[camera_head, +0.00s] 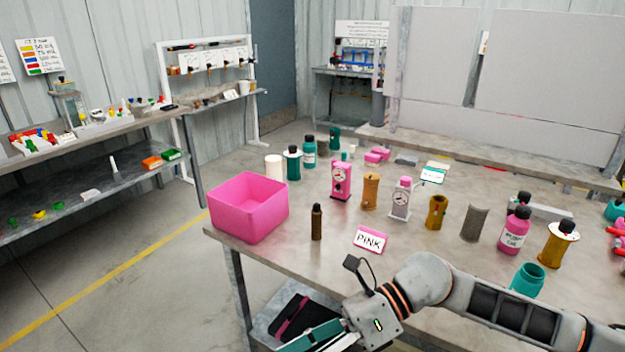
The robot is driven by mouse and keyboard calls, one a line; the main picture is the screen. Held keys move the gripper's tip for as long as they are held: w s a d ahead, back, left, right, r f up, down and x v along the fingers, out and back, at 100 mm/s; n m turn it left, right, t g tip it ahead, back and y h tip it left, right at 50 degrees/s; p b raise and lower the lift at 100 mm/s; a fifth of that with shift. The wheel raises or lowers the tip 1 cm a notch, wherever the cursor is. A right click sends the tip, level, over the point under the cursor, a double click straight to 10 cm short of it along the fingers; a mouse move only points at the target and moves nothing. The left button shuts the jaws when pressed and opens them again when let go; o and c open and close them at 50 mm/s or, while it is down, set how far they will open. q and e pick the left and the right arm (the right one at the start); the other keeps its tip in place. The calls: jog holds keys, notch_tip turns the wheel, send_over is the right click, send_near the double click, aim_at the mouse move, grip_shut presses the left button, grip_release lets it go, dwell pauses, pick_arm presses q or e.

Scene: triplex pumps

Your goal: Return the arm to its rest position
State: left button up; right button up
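One arm of mine comes in from the right and reaches over the front edge of the table (290,262). I take it as my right arm. Its wrist is near the bottom centre, and my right gripper (337,338) points down and left past the table edge. The fingertips are cut off or unclear at the bottom edge, so I cannot tell whether it is open or shut. My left arm and gripper are not in view.
A pink bin (248,208) stands at the table's left corner. A dark brown bottle (316,222) and a PINK sign (370,240) stand near the front edge. A pink bottle (514,230) and teal cup (527,281) are near the arm. Floor at left is clear.

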jog(key=w+a+r+m+t+y, duration=0.25)
jog(key=m+t+y, duration=0.2)
jog(key=m, duration=0.25)
jog(key=w+a+r+m+t+y, duration=0.1)
jog(key=w+r+m+t+y, duration=0.15)
jog(key=m+t+y, duration=0.4)
jog(key=w+d+f+m+t+h, duration=0.6)
jog(key=d+f+m+t+h, duration=0.45)
jog(key=m, duration=0.85)
jog(key=s+d+f+m+g+h, duration=0.2)
jog(key=s+d+f+m+h, duration=0.1)
jog(key=f, duration=0.5)
jog(key=s+d+f+m+g+h, duration=0.2)
jog(key=s+d+f+m+h, duration=0.2)
jog(key=s+d+f, duration=0.3)
jog(key=s+d+f+m+g+h, duration=0.2)
jog(key=s+d+f+m+h, duration=0.2)
jog(key=f, duration=0.7)
jog(key=shift+s+d+m, duration=0.65)
jog(key=shift+d+m, duration=0.4)
jog(key=shift+d, duration=0.05)
jog(key=shift+c, duration=0.5)
